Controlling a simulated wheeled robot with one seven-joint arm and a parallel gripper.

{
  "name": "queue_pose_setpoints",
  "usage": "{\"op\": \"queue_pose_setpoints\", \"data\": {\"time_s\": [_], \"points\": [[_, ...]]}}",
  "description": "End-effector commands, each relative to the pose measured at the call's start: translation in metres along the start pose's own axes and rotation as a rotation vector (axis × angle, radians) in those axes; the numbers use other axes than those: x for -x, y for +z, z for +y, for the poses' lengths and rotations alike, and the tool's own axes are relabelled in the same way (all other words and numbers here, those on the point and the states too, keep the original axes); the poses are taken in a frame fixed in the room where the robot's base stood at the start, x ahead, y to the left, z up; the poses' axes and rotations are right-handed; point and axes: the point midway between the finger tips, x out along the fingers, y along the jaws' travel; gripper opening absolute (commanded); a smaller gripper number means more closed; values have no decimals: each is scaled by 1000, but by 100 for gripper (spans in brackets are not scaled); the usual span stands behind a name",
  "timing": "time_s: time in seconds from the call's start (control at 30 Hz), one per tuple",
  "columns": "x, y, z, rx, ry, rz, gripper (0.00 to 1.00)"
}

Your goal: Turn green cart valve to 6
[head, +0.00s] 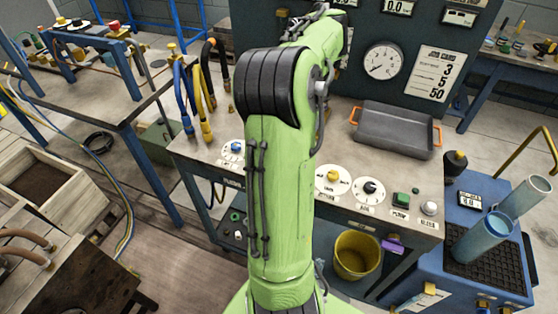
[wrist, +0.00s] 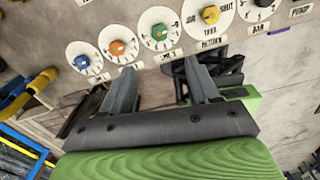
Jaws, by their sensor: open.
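The green valve knob (wrist: 159,32) sits on a round white dial with a numbered scale, in the wrist view. Its pointer direction and exact reading are too small to tell. It stands between an orange knob (wrist: 117,47) on the left and a yellow knob (wrist: 210,14) on the right. My gripper (wrist: 160,84) is open and empty, its fingers apart, below the green dial in the picture and not touching the knob. In the head view my arm hides the green knob, and my fingers cannot be made out.
A blue knob (wrist: 80,63) is at the row's left end; a black knob (wrist: 262,5) is at the right. In the head view a grey tray (head: 395,131) lies on the bench behind the dials, and a yellow bucket (head: 357,256) is below. Hoses (head: 203,95) hang at left.

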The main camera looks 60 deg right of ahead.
Motion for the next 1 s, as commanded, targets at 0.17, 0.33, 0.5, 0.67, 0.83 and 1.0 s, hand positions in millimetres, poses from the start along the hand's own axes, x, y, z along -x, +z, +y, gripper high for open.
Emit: {"op": "queue_pose_setpoints", "data": {"time_s": [0.17,0.33,0.5,0.67,0.83,1.0], "points": [[-46,-2,2,-1,0,4,60],[-89,-2,2,-1,0,5,60],[-128,-2,2,-2,1,4,60],[-147,-2,2,-2,2,2,60],[-151,-2,2,-2,3,1,60],[-150,-2,2,-2,3,1,56]]}}
